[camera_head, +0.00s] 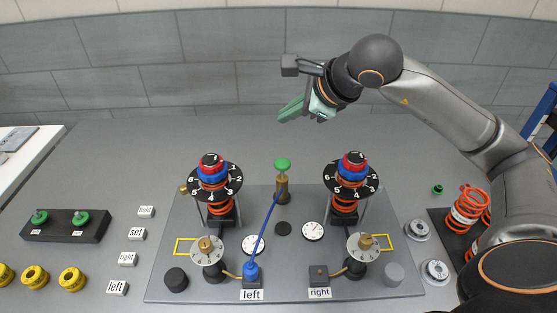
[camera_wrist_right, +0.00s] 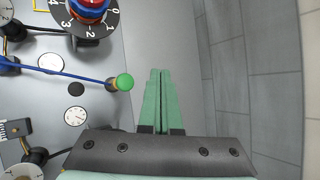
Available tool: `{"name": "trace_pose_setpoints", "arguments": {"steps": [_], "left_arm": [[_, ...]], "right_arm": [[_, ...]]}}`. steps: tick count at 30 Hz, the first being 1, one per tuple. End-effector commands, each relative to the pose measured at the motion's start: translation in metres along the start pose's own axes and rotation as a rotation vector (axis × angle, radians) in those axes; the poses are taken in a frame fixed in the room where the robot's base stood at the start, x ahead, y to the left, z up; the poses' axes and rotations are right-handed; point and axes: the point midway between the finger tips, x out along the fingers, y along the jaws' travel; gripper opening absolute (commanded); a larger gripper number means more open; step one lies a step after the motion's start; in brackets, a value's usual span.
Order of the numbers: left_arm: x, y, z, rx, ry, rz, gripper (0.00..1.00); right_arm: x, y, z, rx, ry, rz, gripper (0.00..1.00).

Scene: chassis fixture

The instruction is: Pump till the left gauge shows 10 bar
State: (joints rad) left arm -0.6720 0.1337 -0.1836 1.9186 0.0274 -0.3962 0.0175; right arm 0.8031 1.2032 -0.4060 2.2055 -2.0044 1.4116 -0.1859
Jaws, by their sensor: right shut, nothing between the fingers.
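The pump (camera_head: 283,188) stands upright at the back middle of the grey fixture plate, with a green knob (camera_head: 283,164) on top. A blue hose (camera_head: 265,234) runs from it to the blue connector (camera_head: 251,271) at the label "left". The left gauge (camera_head: 254,245) has a white dial; its reading is too small to tell. The right gauge (camera_head: 313,231) is similar. My right gripper (camera_head: 292,110) is shut and empty, above and behind the pump. In the right wrist view its green fingers (camera_wrist_right: 159,100) are together, apart from the knob (camera_wrist_right: 124,82). My left gripper is not in view.
Two spring-and-dial units stand at the left (camera_head: 215,180) and right (camera_head: 351,177) of the plate. Brass-knobbed dials (camera_head: 208,250) sit in front. Label blocks (camera_head: 127,259), a black block with green knobs (camera_head: 65,226) and yellow rings (camera_head: 72,279) lie left. Orange springs (camera_head: 468,208) stand right.

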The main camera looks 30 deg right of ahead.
Motion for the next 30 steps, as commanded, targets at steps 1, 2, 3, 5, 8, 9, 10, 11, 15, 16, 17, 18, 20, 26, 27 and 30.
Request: {"name": "trace_pose_setpoints", "arguments": {"steps": [1, 2, 3, 5, 8, 9, 10, 11, 15, 16, 17, 18, 20, 26, 27, 30], "left_arm": [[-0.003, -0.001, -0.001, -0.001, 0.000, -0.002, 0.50], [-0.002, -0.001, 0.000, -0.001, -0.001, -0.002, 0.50], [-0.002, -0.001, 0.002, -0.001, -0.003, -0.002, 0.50], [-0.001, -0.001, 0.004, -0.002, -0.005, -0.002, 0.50], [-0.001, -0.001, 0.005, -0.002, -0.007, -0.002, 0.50], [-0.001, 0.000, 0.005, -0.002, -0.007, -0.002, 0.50], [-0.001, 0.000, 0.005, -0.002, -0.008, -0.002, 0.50], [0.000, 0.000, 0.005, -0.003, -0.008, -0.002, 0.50], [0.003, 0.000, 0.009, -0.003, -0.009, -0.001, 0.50], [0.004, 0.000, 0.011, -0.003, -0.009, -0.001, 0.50], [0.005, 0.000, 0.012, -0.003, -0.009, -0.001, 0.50], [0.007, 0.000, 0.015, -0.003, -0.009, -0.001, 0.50], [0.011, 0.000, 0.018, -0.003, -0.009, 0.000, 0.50], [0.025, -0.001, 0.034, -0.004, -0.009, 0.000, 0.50], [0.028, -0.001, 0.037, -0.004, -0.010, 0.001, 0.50], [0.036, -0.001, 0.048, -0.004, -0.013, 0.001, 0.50]], "right_arm": [[-0.002, -0.001, 0.002, 0.000, 0.000, 0.001, 0.00], [-0.002, -0.001, 0.001, 0.000, 0.000, 0.001, 0.00], [-0.001, 0.000, 0.001, 0.000, 0.000, 0.001, 0.00], [0.000, 0.000, 0.001, 0.000, 0.000, 0.001, 0.00], [0.000, 0.000, 0.001, 0.000, 0.000, 0.001, 0.00], [0.000, 0.000, 0.000, 0.000, 0.000, 0.001, 0.00], [0.000, 0.000, 0.000, 0.000, 0.000, 0.001, 0.00], [0.001, 0.001, 0.000, 0.000, 0.000, 0.001, 0.00], [0.005, 0.004, -0.003, 0.000, 0.000, 0.001, 0.00], [0.006, 0.005, -0.005, 0.000, 0.000, 0.001, 0.00], [0.008, 0.006, -0.006, 0.000, 0.000, 0.001, 0.00], [0.011, 0.008, -0.008, 0.000, 0.000, 0.001, 0.00], [0.016, 0.012, -0.012, 0.000, 0.001, 0.001, 0.00], [0.036, 0.027, -0.026, -0.001, 0.001, 0.002, 0.00], [0.040, 0.030, -0.030, -0.001, 0.002, 0.002, 0.00], [0.051, 0.037, -0.037, -0.001, 0.000, 0.000, 0.00]]}}
